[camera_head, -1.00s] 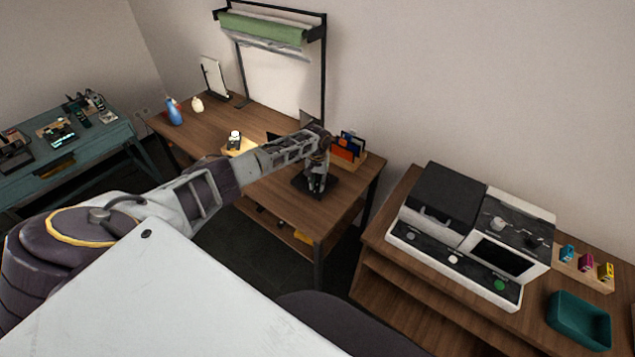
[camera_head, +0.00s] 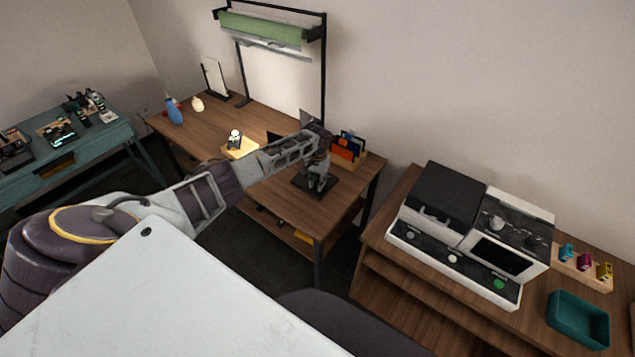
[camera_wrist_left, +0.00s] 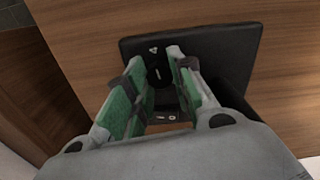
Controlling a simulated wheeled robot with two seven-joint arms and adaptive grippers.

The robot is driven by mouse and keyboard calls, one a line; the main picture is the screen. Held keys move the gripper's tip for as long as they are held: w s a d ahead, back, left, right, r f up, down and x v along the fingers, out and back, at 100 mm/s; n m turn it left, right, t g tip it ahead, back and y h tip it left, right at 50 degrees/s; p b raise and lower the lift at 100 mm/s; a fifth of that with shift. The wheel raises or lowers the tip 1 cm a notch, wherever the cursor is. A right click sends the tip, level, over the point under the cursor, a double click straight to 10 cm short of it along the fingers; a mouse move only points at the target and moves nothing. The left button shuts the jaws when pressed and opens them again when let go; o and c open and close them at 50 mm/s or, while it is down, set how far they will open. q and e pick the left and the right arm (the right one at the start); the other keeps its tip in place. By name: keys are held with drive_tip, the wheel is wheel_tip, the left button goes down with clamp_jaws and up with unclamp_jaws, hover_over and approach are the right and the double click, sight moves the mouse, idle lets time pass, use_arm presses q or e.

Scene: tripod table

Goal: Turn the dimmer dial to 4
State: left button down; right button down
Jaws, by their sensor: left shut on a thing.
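The dimmer is a black plate (camera_wrist_left: 228,48) on the wooden table, with small white marks on it. Its dark round dial (camera_wrist_left: 157,76), with a light pointer line, sits between my left fingertips in the left wrist view. My left gripper (camera_wrist_left: 158,66) is shut on the dial from above, its green-padded fingers on either side. In the head view my left gripper (camera_head: 318,184) is over the dimmer plate (camera_head: 302,187) near the table's front right corner. I cannot read the number at the pointer. My right gripper is not in view.
An organizer (camera_head: 348,150) with orange and blue items is close behind my left gripper. A blue bottle (camera_head: 172,110) stands farther left. A machine (camera_head: 470,235) stands on the right bench.

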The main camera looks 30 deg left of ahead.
sight(317, 183)
use_arm(q)
drive_tip(key=c, duration=1.2)
unclamp_jaws()
drive_tip(key=shift+r, duration=6)
